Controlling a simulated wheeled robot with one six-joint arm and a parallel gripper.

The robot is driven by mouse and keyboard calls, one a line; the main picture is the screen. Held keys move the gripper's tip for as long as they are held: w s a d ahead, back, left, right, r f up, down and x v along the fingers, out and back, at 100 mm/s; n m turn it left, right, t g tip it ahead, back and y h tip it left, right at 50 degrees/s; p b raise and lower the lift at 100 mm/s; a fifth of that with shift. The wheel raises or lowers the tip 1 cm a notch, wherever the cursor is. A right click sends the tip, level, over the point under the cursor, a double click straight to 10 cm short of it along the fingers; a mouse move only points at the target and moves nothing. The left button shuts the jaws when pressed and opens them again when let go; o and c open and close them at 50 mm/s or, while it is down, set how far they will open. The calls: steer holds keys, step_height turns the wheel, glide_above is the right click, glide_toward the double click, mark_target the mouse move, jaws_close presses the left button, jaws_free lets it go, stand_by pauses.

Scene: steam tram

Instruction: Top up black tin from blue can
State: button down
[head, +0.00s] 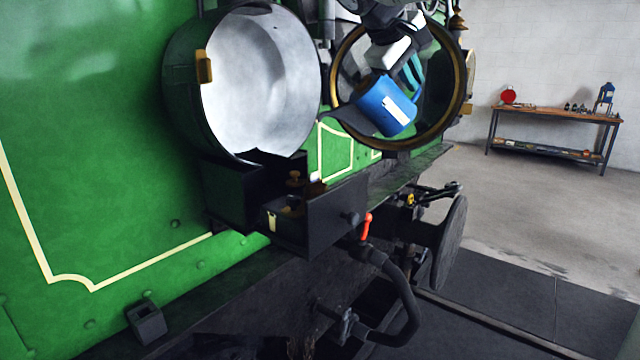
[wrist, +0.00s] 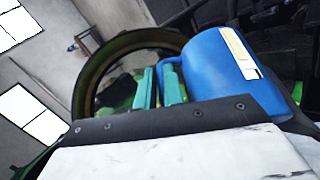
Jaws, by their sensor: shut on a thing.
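The blue can (head: 385,106), with a white label, hangs tilted in front of the round brass-rimmed opening at upper right. My gripper (head: 412,76) is shut on it, with teal fingers at its handle side. In the wrist view the can (wrist: 222,75) lies beside my gripper's teal fingers (wrist: 160,88). A dark, wedge-like part shows at the can's lower left; I cannot tell if it is its spout. An open black box (head: 338,216) holding brass fittings, seemingly the black tin, sits below and left of the can, apart from it. Its inside is partly hidden.
A round lamp housing (head: 262,80) with a pale inside stands open above the box. The brass-rimmed ring (head: 459,95) is close behind the can. A black hose (head: 405,305) and round buffer (head: 450,243) are below. A workbench (head: 555,114) stands far right beyond open floor.

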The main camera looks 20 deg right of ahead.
stand_by(0.6)
steer(key=shift+d+f, duration=0.2)
steer(key=shift+f, duration=0.25)
stand_by(0.4)
steer(key=shift+w+f+m+t+y, duration=0.1)
steer(key=shift+f+m+y, duration=0.2)
steer(key=shift+f+y, duration=1.5)
steer(key=shift+s+f+m+t+y, duration=0.1)
steer(key=shift+f+m+y, duration=0.2)
steer(key=shift+f+y, duration=1.45)
steer(key=shift+w+f+m+t+y, duration=0.1)
steer(key=shift+f+m+y, duration=0.2)
steer(key=shift+f+y, duration=1.45)
steer(key=shift+f+h, duration=0.75)
steer(key=shift+h, duration=0.05)
